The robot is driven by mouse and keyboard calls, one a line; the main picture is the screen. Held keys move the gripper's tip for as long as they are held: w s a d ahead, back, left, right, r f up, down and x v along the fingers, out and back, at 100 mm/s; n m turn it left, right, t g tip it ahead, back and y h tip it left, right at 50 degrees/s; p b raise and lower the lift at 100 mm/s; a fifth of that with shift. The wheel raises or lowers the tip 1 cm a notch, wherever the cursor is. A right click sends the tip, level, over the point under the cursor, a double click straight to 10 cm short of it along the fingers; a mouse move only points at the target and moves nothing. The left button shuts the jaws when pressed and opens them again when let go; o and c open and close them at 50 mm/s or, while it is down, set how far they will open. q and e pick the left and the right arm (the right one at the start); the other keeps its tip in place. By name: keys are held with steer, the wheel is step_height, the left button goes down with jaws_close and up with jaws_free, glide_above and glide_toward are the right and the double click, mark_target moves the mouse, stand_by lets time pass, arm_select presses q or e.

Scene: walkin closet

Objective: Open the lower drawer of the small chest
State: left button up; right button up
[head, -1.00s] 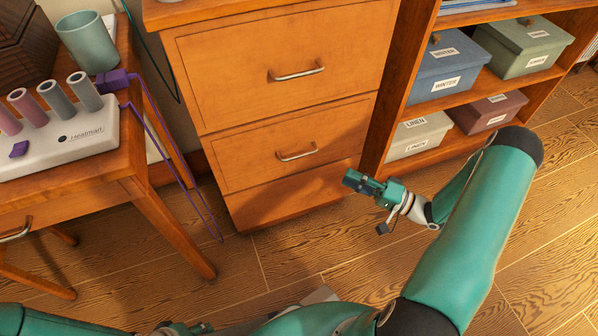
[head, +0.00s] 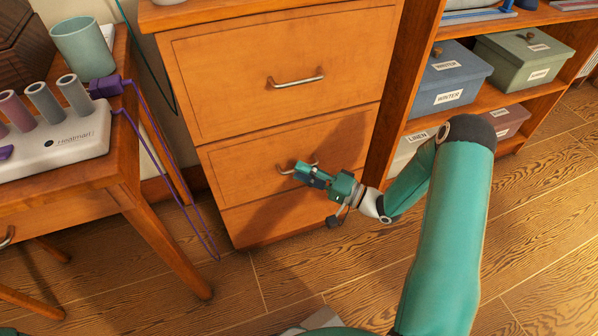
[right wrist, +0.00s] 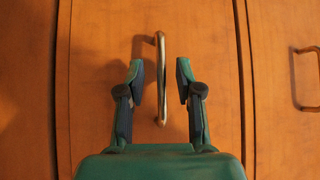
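The small chest (head: 185,110) is wooden. Its lower drawer (head: 235,168) looks shut and has a metal bar handle (head: 285,171), partly hidden behind my right gripper. My right gripper (head: 300,172) is in front of that drawer. In the right wrist view my right gripper (right wrist: 160,72) is open, with one finger on each side of the handle (right wrist: 162,95). The handle shows between the fingertips, with space on both sides. I cannot tell how deep the fingers reach around it. My left gripper is not in view.
The upper drawer (head: 230,75) above also looks shut, with its own handle (head: 297,80). A shelf with labelled boxes, one a blue box (head: 450,75), stands at the right. A wooden table (head: 80,190) with a white tube holder (head: 60,135) stands at the left. Floor in front is open.

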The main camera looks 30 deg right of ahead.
steer(key=shift+x, duration=0.95)
jaws_close()
